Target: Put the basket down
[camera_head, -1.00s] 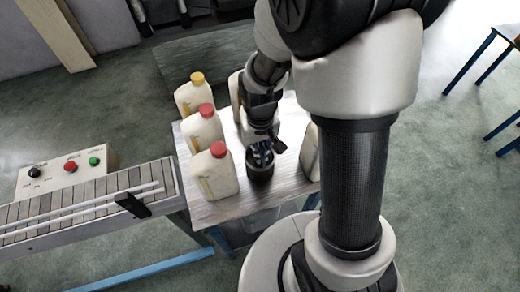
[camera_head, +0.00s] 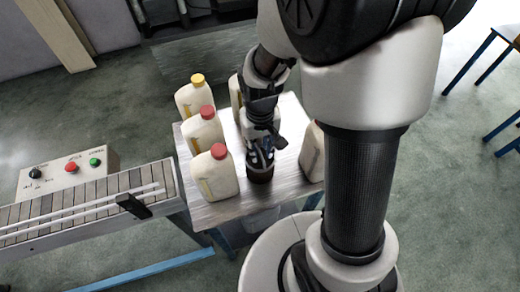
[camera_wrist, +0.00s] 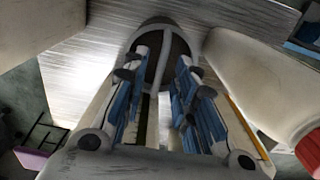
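The basket (camera_head: 261,174) is a small dark round container standing on the metal table, close to the nearest red-capped bottle. In the wrist view the basket (camera_wrist: 150,34) lies at the fingertips, with a thin grey handle rising from it between the fingers. My gripper (camera_head: 260,153) points down over the basket. In the wrist view the two blue-padded fingers of my gripper (camera_wrist: 165,62) stand apart with a gap between them. The handle runs through this gap, and no clear contact with the pads shows. The basket's far side and base are partly hidden.
The metal table (camera_head: 222,212) carries several cream bottles: a yellow-capped one (camera_head: 190,100), red-capped ones (camera_head: 204,132) and (camera_head: 215,178), and one at the right (camera_head: 312,155). A slatted conveyor (camera_head: 90,205) and control box (camera_head: 68,168) stand at left.

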